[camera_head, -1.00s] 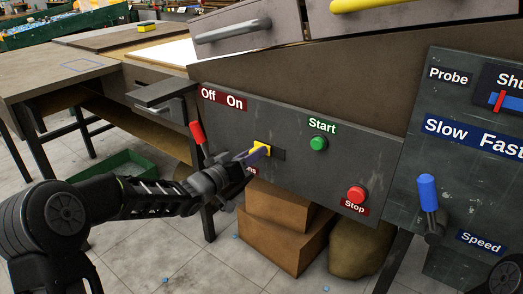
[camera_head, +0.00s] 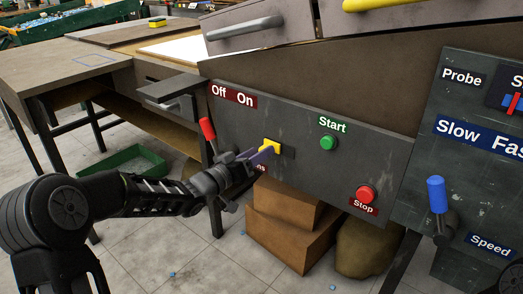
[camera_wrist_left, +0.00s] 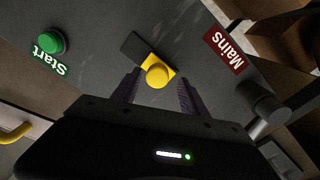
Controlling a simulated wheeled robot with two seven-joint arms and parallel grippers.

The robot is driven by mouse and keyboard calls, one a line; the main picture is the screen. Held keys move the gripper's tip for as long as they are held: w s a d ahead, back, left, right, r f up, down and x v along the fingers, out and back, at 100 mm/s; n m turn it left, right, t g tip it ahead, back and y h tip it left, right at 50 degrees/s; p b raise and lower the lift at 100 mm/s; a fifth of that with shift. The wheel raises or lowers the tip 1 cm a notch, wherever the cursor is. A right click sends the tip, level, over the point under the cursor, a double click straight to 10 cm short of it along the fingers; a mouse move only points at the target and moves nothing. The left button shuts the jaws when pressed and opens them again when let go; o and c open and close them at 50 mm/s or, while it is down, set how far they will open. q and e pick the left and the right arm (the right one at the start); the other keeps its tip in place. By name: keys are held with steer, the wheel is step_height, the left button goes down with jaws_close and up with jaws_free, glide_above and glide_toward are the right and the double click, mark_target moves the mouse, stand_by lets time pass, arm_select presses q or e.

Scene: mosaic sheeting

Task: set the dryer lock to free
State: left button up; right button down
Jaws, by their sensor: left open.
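No label reading dryer lock or free can be read in these views. A yellow slider knob (camera_head: 270,146) sits on the dark front panel (camera_head: 315,170), at the left end of a short black slot (camera_head: 289,152). My left gripper (camera_head: 262,154) is at this knob with its fingers open. In the left wrist view the knob (camera_wrist_left: 158,75) lies between the tips of the two spread fingers (camera_wrist_left: 158,90); contact cannot be told. The slot (camera_wrist_left: 134,44) runs from the knob toward the Start side. My right gripper is out of view.
A red lever (camera_head: 207,129) stands close left of my gripper. A green Start button (camera_head: 328,143) and a red Stop button (camera_head: 365,195) are to the right. A blue-handled lever (camera_head: 437,195) is farther right. Cardboard boxes (camera_head: 290,235) stand below the panel.

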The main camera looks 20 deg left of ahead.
arm_select(q)
steer(key=p+v, duration=0.1)
steer(key=v, duration=0.5)
stand_by(0.3)
